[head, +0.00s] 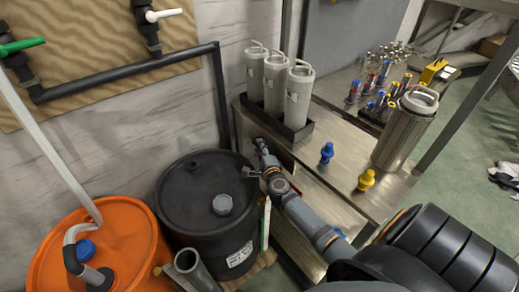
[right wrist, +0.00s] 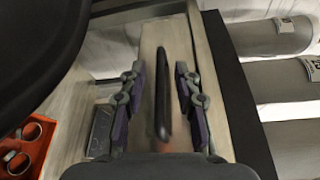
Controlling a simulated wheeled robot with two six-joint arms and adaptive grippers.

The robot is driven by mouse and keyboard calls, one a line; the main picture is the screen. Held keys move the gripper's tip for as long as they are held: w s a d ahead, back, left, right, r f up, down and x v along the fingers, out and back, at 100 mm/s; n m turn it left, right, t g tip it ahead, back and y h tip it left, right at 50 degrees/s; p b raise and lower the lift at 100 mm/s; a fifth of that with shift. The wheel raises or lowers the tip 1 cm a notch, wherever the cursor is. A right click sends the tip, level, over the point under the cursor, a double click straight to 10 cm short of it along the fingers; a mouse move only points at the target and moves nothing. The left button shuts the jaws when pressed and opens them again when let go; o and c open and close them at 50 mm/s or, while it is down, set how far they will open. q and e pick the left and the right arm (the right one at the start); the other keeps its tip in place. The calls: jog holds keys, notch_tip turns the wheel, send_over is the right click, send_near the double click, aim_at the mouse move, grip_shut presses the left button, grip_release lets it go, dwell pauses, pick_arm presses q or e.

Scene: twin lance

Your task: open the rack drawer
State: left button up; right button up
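The rack (head: 337,140) is a steel-topped bench in the head view. My right arm reaches along its front, and my right gripper (head: 262,146) is near its left end, beside the black drum. In the right wrist view my right gripper (right wrist: 159,78) is open, with one finger on each side of a dark bar handle (right wrist: 162,88). The handle lies between the fingers with gaps on both sides, in front of a pale panel (right wrist: 178,32) that looks like the drawer front. The head view does not show the handle clearly. My left gripper is not in view.
The black drum (head: 200,190) stands close to my right gripper, with an orange drum (head: 110,245) to its left. Grey canisters (head: 297,97) stand on the rack in a black tray (head: 284,127). Blue (head: 327,152) and yellow (head: 366,180) fittings and a steel canister (head: 402,130) stand farther right.

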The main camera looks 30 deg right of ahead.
jog(key=shift+w, duration=0.25)
grip_shut()
jog(key=shift+s, duration=0.1)
